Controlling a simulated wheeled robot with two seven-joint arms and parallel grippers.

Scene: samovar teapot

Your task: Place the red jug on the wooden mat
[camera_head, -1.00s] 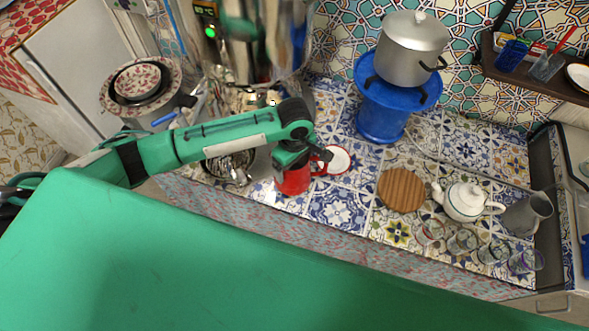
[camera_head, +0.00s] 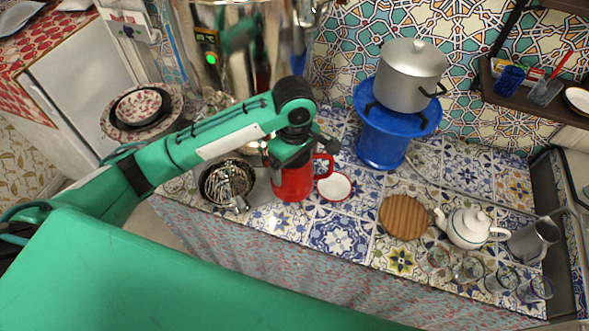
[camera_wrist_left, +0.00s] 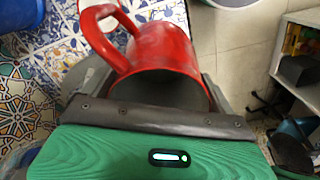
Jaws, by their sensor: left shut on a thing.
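The red jug (camera_head: 292,183) hangs upright, or nearly so, in my left gripper (camera_head: 290,152), seemingly a little above the tiled counter. In the left wrist view the jug (camera_wrist_left: 165,48) sits between the gripper's fingers (camera_wrist_left: 155,100), with its red handle sticking out to the upper left. In the head view the handle points right. The round wooden mat (camera_head: 404,217) lies bare on the counter, to the right of the jug and apart from it. My right gripper is in neither view.
A white disc with a red rim (camera_head: 334,187) lies just right of the jug. A white teapot (camera_head: 467,228), a grey pitcher (camera_head: 532,240) and several glasses stand right of the mat. Behind it is a blue stand (camera_head: 380,149) with a steel pot (camera_head: 409,76). A cutlery bowl (camera_head: 228,182) is left.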

